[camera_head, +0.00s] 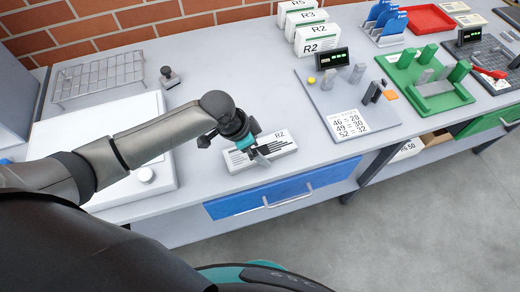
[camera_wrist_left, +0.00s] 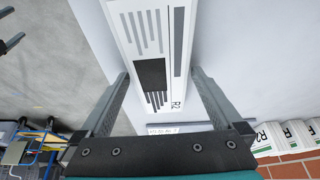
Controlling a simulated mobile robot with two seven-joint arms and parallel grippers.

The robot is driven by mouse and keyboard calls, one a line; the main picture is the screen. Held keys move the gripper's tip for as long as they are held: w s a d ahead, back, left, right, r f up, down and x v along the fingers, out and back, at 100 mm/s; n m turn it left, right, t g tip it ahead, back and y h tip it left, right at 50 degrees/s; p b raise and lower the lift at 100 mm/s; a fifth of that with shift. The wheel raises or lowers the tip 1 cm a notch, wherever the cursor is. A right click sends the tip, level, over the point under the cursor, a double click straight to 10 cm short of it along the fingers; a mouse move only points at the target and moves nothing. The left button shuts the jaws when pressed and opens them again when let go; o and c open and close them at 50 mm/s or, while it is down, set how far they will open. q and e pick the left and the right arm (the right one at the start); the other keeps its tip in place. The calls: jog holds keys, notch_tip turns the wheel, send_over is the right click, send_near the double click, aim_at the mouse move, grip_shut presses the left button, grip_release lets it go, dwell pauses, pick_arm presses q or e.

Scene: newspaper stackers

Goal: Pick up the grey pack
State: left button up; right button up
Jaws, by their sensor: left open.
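A pack (camera_head: 278,143) marked R2, white with grey and dark print, lies on the light grey worktop above a blue drawer. It also shows in the left wrist view (camera_wrist_left: 152,22), running away between the two fingers. My left gripper (camera_head: 252,150) is open at the pack, with one finger on each side of it. In the wrist view the left gripper (camera_wrist_left: 160,76) shows a narrow gap between the fingers and the pack; I cannot tell whether either finger touches it. The gripper hides part of the pack in the head view. My right gripper is not in view.
More white packs (camera_head: 318,38) marked R2, R3 and R5 stand at the back. A grey board (camera_head: 335,112) with a number card lies to the right, beside a green fixture (camera_head: 425,82). A white flat unit (camera_head: 100,125) and a wire rack (camera_head: 97,78) are left.

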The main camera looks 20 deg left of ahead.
pick_arm(q)
jog(key=shift+r, duration=0.1)
jog(key=c, duration=1.4)
